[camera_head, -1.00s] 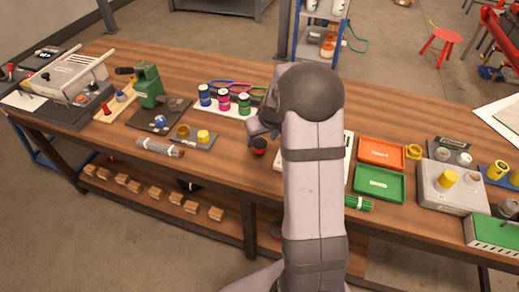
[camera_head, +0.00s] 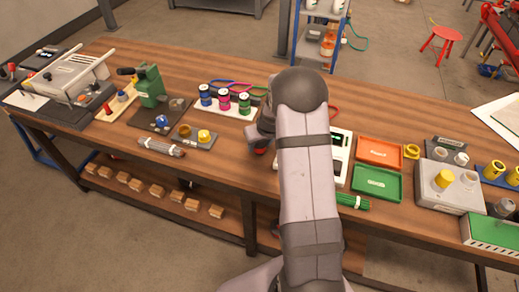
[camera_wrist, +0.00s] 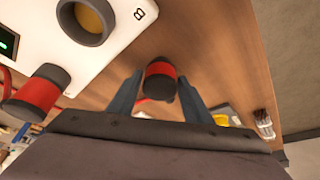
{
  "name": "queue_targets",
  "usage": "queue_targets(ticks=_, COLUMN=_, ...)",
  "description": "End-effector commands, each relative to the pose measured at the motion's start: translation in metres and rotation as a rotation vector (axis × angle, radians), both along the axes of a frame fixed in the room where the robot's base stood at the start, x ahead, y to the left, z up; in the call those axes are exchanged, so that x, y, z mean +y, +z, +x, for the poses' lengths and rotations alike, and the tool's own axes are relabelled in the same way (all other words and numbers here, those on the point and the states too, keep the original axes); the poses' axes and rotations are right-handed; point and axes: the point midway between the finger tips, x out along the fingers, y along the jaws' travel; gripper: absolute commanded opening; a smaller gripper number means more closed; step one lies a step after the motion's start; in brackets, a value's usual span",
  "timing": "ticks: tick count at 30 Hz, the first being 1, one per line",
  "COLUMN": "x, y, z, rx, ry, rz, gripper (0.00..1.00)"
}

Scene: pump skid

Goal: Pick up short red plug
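The short red plug (camera_wrist: 160,79), a red cylinder with a dark end, stands on the wooden table. In the wrist view it is between the two fingers of my open gripper (camera_wrist: 159,84). Gaps seem to show on both sides of it. In the head view only a red sliver of the plug (camera_head: 261,151) shows below my gripper (camera_head: 254,139); the rest is hidden. A second red plug with dark ends (camera_wrist: 37,93) is at the left of the wrist view, beside a white unit (camera_wrist: 118,45).
The white unit bears a dark ring-shaped socket (camera_wrist: 88,20) and a green display. Orange (camera_head: 379,151) and green trays (camera_head: 377,183) lie to the right of my arm. A row of colored jars (camera_head: 224,100) stands behind left. Bare table lies left of the gripper.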

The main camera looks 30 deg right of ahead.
Motion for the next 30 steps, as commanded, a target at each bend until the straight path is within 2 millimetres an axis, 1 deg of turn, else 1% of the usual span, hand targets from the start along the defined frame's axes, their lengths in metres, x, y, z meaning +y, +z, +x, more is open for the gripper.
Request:
queue_targets(ticks=1, x=0.000, y=0.000, z=0.000, rx=0.000, ry=0.000, rz=0.000, gripper=0.32)
queue_targets(ticks=2, x=0.000, y=0.000, z=0.000, rx=0.000, ry=0.000, rz=0.000, gripper=0.25)
queue_targets(ticks=3, x=0.000, y=0.000, z=0.000, rx=0.000, ry=0.000, rz=0.000, gripper=0.16)
queue_targets(ticks=4, x=0.000, y=0.000, z=0.000, rx=0.000, ry=0.000, rz=0.000, gripper=0.10)
queue_targets(ticks=13, x=0.000, y=0.002, z=0.001, rx=-0.002, ry=0.000, rz=-0.001, gripper=0.10)
queue_targets(ticks=17, x=0.000, y=0.011, z=0.001, rx=-0.004, ry=0.000, rz=0.000, gripper=0.10)
queue_targets(ticks=20, x=0.000, y=0.024, z=0.001, rx=-0.005, ry=0.000, rz=-0.001, gripper=0.10)
queue_targets(ticks=30, x=-0.001, y=0.079, z=0.001, rx=-0.006, ry=-0.001, rz=-0.002, gripper=0.10)
